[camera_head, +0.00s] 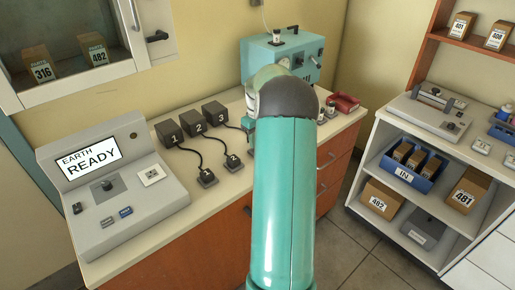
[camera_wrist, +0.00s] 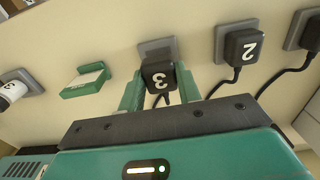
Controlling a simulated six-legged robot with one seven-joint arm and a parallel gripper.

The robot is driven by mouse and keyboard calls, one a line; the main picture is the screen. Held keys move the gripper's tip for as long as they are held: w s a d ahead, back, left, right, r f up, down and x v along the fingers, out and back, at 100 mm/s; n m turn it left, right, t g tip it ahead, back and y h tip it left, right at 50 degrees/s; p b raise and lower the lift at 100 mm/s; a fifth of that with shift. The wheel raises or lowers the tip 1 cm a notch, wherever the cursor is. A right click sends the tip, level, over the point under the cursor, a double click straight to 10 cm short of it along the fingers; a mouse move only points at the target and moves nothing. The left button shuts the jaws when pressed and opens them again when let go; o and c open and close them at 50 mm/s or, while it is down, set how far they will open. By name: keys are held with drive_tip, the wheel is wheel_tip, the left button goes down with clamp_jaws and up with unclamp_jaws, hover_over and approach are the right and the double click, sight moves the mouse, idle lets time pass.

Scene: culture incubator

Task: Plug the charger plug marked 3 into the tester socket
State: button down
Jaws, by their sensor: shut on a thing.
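The black plug marked 3 (camera_wrist: 158,76) is between the two green fingers of my gripper (camera_wrist: 158,88), which is shut on it. A grey plate (camera_wrist: 157,47) shows right behind the plug; I cannot tell whether the two touch. In the head view my arm hides this plug and the fingers. The tester (camera_head: 125,205) stands at the left of the counter, its screen (camera_head: 88,157) reading EARTH READY. A white socket (camera_head: 151,175) is on its sloping top, well left of my arm. The charger block marked 3 (camera_head: 214,114) stands near the wall.
Plug 2 (camera_wrist: 240,46) and plug 1 (camera_wrist: 311,36) rest on grey plates to the right in the wrist view, with black cords beside my gripper. A green holder (camera_wrist: 84,80) lies left. A teal machine (camera_head: 285,55) stands at the back of the counter.

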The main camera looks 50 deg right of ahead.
drive_tip(key=shift+r, duration=1.7)
